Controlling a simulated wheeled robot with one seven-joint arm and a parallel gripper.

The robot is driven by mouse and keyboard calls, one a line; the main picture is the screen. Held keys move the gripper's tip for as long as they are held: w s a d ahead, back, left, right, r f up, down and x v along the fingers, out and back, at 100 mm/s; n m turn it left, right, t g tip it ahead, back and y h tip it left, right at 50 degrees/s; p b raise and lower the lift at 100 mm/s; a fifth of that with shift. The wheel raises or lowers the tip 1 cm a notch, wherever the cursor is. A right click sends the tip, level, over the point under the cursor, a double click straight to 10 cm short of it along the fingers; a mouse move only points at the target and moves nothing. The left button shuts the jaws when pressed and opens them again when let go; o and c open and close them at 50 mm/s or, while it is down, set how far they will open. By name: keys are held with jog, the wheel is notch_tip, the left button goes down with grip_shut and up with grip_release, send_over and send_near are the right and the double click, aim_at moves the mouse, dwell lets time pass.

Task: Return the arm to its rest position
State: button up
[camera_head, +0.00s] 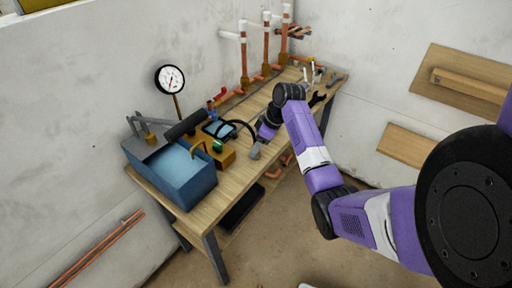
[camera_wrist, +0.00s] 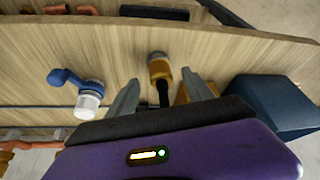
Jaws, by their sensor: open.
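My arm is purple, white and black and reaches in from the right in the head view. My gripper (camera_head: 256,149) is over the front edge of the workbench (camera_head: 235,182). In the wrist view my gripper (camera_wrist: 160,92) is open, its two grey fingers spread apart. A brass-coloured fitting (camera_wrist: 159,68) with a grey end and a dark stem shows between the fingertips. It does not appear gripped; I cannot tell how far it is from the fingers.
A pressure gauge (camera_head: 170,79) and copper pipes (camera_head: 266,48) rise along the wall. A blue-handled valve (camera_wrist: 68,78) lies beside the fingers. Wrenches (camera_head: 317,99) lie at the far end.

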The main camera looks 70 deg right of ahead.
jog(key=v, duration=0.6)
jog(key=shift+r, duration=0.1)
